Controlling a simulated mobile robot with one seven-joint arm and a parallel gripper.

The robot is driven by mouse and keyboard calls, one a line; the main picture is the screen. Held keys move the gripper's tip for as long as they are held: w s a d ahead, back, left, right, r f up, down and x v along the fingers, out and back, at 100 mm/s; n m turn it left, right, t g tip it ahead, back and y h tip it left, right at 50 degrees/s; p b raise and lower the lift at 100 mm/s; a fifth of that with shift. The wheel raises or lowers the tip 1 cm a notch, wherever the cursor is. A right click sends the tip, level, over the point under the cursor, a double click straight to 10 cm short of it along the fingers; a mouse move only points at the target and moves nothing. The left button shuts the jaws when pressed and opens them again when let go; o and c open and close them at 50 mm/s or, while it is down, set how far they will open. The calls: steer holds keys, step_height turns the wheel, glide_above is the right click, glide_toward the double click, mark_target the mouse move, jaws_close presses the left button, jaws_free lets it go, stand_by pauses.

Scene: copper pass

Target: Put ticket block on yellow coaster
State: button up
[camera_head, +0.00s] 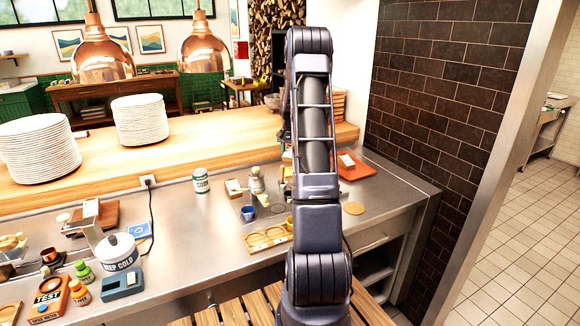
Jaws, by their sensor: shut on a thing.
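A round, flat, yellow-tan disc (353,208), which looks like the yellow coaster, lies bare on the steel counter just right of my arm. I cannot pick out the ticket block with certainty. A small tan block with a white top (233,188) stands on the counter left of my arm and could be one. My arm rises through the middle of the picture and folds down on its far side. Only slivers of the far links show along its left edge. My gripper's fingers, and anything between them, are hidden behind the arm.
An orange tray (356,167) with a pale item lies behind the disc. Left of my arm are a blue cup (248,213), a wooden compartment tray (266,238) and a labelled can (201,181). Two copper lamps (204,52) hang at the back. The counter around the disc is clear.

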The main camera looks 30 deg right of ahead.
steer(key=shift+f, duration=3.2)
steer(key=shift+f, duration=0.1)
steer(key=o, duration=1)
steer(key=shift+o, duration=0.2)
